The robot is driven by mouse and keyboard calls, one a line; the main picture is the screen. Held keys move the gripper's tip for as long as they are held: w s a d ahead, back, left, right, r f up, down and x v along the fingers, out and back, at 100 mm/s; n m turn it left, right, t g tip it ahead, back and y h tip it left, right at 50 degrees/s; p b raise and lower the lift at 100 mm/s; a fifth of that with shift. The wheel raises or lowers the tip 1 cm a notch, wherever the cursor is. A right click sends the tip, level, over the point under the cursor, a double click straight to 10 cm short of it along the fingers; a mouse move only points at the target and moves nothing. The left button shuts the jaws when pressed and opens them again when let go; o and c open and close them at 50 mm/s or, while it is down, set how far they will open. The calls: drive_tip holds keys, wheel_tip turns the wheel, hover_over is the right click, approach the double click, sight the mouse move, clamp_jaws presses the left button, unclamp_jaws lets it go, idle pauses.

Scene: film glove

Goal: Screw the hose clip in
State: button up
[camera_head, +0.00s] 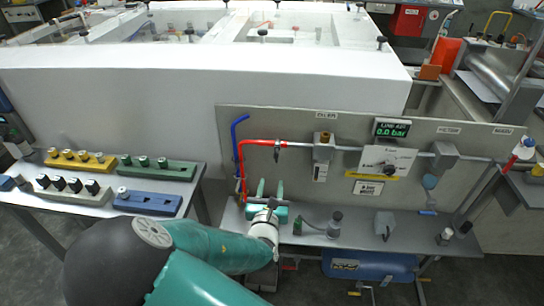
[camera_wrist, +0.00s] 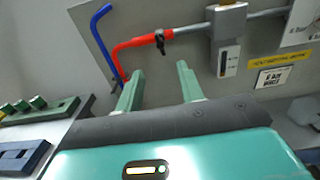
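The red hose (camera_head: 241,160) rises and bends right onto a grey pipe on the upright panel. It also shows in the wrist view (camera_wrist: 132,43). A small dark hose clip (camera_wrist: 160,42) with a protruding screw part sits around the hose near its right end. In the head view the clip (camera_head: 277,150) is small, and its tightness cannot be told. My gripper (camera_head: 270,184) is below the clip, its two green fingers pointing up towards the panel. In the wrist view my gripper (camera_wrist: 157,82) is open and empty, apart from the hose and clip.
A blue hose (camera_head: 235,130) hangs left of the red one. The oiler (camera_head: 323,148) and a white valve box (camera_head: 386,160) are right of the clip. Small bottles (camera_head: 335,224) stand on the shelf. Racks of coloured knobs (camera_head: 150,202) stand on the left table.

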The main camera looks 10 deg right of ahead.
sight(276, 158)
drive_tip(key=x, duration=1.3)
drive_tip(key=shift+w+d+f, duration=0.1)
drive_tip(key=shift+w+d, duration=0.05)
drive_tip(key=shift+w, duration=0.2)
clamp_jaws()
